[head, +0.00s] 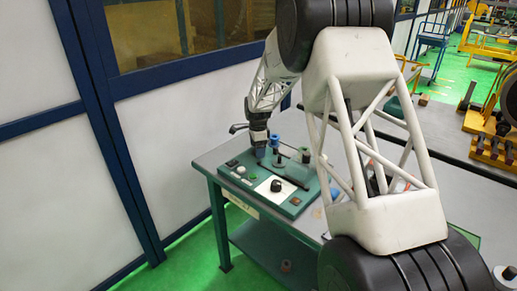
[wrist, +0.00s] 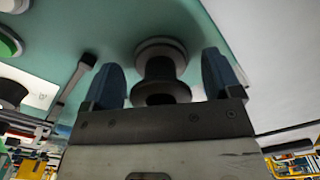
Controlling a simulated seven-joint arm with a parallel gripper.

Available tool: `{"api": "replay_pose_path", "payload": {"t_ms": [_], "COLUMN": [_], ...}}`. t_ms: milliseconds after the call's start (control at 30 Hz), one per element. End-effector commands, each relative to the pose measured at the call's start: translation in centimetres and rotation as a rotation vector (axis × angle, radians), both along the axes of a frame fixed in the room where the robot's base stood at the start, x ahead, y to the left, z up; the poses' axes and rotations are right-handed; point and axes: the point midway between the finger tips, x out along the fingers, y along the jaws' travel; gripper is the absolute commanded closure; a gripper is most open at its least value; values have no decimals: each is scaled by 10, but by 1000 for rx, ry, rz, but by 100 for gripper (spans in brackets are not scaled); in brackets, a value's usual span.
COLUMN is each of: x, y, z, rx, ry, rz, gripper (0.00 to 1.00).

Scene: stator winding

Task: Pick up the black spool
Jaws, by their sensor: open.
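The dark, nearly black spool (wrist: 160,68), with wide flanges and a narrower waist, shows in the wrist view against the green panel (wrist: 125,25). My gripper (wrist: 162,60) is open, with one blue finger to the left of the spool and one to the right. Gaps show between the spool and both fingers, and its near end is partly hidden by the gripper body. In the head view my gripper (head: 260,153) points down over the back left part of the green panel (head: 238,187). The spool cannot be made out for certain there.
A black knob (head: 276,186) and a dark bar (head: 291,181) are on the panel's front. A blue-framed wall (head: 130,140) rises at left.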

Motion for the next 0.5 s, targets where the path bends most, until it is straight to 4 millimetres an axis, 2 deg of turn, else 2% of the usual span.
{"api": "replay_pose_path", "payload": {"t_ms": [100,433,500], "x": [0,0,0], "y": [0,0,0], "z": [0,0,0], "rx": [0,0,0], "ry": [0,0,0], "rz": [0,0,0], "gripper": [18,68,70]}}
